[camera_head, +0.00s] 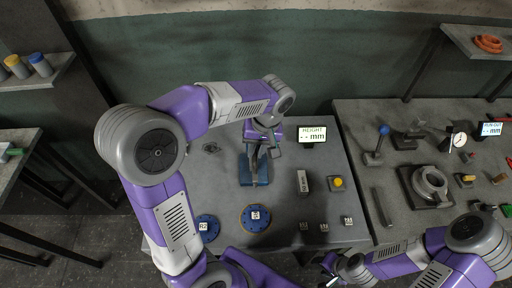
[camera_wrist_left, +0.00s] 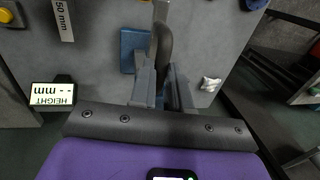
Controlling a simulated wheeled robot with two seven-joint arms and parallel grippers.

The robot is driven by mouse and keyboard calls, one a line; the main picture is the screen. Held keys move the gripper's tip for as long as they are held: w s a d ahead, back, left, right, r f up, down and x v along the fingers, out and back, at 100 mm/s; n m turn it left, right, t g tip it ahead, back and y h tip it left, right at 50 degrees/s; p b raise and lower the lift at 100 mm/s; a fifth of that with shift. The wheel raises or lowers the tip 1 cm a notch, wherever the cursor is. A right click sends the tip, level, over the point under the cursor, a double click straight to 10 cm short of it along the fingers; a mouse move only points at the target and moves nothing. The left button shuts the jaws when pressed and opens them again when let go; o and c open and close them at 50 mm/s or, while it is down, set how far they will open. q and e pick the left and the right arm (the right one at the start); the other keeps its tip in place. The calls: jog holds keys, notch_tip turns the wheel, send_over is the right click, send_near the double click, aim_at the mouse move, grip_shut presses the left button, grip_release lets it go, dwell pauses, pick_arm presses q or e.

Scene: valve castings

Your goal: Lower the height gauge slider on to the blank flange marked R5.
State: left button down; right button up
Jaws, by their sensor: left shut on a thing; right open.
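The height gauge has a blue base (camera_head: 246,172) on the grey table, with an upright post that my left gripper partly hides. My left gripper (camera_head: 262,146) is shut on a dark grey part of the gauge, apparently the slider (camera_wrist_left: 165,42), above the blue base. Two round blue flanges lie flat on the table in front of the gauge. The nearer flange to the gauge (camera_head: 249,225) has a white label that seems to read R5; the other (camera_head: 212,236) seems marked R2. Neither is under the slider. My right gripper (camera_head: 332,270) is open, low near the table's front edge.
A display (camera_head: 312,134) reads HEIGHT with dashes and mm. A 50 mm block (camera_head: 303,181), a yellow button (camera_head: 338,183) and several small labelled blocks (camera_head: 324,227) stand to the right. A second bench holds a ring casting (camera_head: 428,182) and a blue-knobbed lever (camera_head: 384,130).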

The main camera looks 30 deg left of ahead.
pick_arm(q)
notch_tip(320, 180, down, 18)
jog(key=b, duration=1.1)
jog(key=shift+s, duration=0.25)
jog(key=c, duration=1.5)
grip_release()
jog(key=o, duration=0.4)
jog(key=shift+w, duration=0.25)
jog(key=shift+s+r, duration=0.1)
jog(key=shift+r, duration=0.05)
